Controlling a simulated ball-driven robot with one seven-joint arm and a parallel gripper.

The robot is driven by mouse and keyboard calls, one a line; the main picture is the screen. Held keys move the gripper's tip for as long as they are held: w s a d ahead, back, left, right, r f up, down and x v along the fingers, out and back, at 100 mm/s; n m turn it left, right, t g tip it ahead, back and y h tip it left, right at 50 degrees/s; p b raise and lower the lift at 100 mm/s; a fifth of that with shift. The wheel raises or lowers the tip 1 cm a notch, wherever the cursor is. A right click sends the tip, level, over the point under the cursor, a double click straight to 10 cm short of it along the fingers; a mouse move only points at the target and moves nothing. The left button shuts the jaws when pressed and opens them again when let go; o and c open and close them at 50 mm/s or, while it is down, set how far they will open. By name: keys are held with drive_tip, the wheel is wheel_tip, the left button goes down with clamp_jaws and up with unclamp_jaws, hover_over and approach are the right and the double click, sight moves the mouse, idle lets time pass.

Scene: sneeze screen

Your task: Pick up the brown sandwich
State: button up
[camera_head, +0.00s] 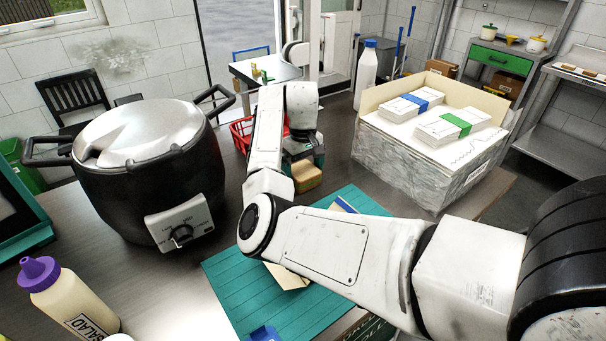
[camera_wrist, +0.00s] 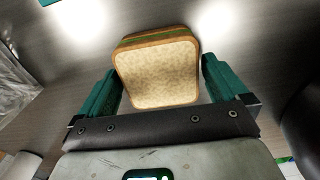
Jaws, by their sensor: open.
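The brown sandwich (camera_wrist: 157,72), with pale bread, a brown crust and a green layer at its edge, fills the middle of the wrist view. It also shows in the head view (camera_head: 306,177), on the metal counter beyond my arm's bend. My gripper (camera_wrist: 160,85) is open, with one teal finger on each side of the sandwich and a visible gap on the right. Whether the left finger touches it I cannot tell.
A black cooker (camera_head: 150,185) stands left of my arm. An open box (camera_head: 430,165) with paper stacks stands to the right. A red basket (camera_head: 241,135) is behind my arm. A teal mat (camera_head: 235,290) lies in front, and a salad bottle (camera_head: 72,300) is at the lower left.

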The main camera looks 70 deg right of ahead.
drive_tip(key=shift+f, duration=0.55)
drive_tip(key=c, duration=0.8)
drive_tip(key=shift+r, duration=0.1)
drive_tip(key=shift+r, duration=0.45)
wheel_tip(320, 180, up, 2)
drive_tip(key=shift+b, duration=0.45)
drive_tip(key=a+r, duration=0.1)
drive_tip(key=r, duration=0.1)
drive_tip(key=a+r+p, duration=0.1)
drive_tip(key=a+r, duration=0.1)
drive_tip(key=a+r+p, duration=0.1)
drive_tip(key=a+r, duration=0.1)
drive_tip(key=shift+s+r, duration=0.2)
drive_tip(key=a+r, duration=0.1)
drive_tip(key=a, duration=0.2)
drive_tip(key=s+a+r, duration=0.1)
drive_tip(key=a, duration=0.2)
drive_tip(key=a+r, duration=0.1)
drive_tip(key=a, duration=0.2)
drive_tip(key=shift+s+r, duration=0.3)
